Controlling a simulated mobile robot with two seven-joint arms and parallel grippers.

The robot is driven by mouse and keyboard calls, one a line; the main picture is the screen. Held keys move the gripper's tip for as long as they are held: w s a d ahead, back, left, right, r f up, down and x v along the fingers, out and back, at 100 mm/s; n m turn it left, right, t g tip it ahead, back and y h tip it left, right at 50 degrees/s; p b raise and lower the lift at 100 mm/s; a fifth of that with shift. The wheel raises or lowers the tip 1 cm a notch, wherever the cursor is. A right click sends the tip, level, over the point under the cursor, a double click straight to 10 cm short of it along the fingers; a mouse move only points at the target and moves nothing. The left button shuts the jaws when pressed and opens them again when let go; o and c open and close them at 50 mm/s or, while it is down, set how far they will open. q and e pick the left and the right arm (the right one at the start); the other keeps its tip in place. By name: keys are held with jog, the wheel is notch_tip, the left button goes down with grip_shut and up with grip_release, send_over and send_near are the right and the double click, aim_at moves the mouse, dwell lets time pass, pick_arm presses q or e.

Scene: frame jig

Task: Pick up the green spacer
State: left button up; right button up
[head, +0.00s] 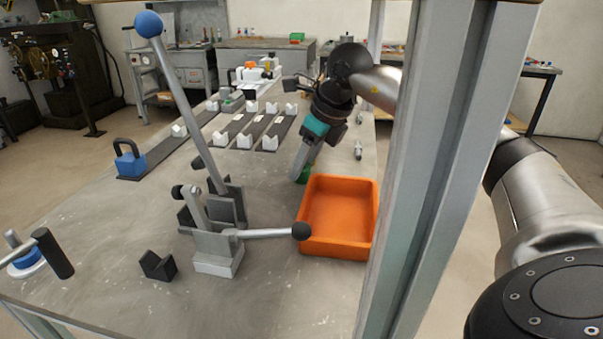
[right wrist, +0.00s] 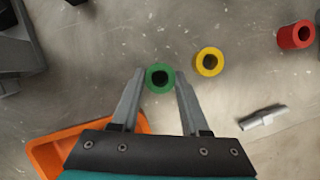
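The green spacer (right wrist: 160,78) is a short ring with a dark hole, standing on the grey table in the right wrist view. In the head view it shows partly (head: 307,173), behind my right gripper's fingers. My right gripper (head: 297,177) points down at it, just behind the orange tray. In the right wrist view, the gripper's two fingers (right wrist: 160,80) are apart, with the green spacer between their tips. I cannot tell whether either finger touches it. My left gripper is not in view.
A yellow spacer (right wrist: 209,61), a red spacer (right wrist: 296,34) and a metal pin (right wrist: 262,117) are nearby. The orange tray (head: 310,243) stands close in front. A tall lever clamp with a blue knob (head: 148,24) stands to the left. A grey post (head: 428,170) hides part of my right arm.

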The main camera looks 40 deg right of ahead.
grip_shut()
jog(key=shift+r, duration=0.25)
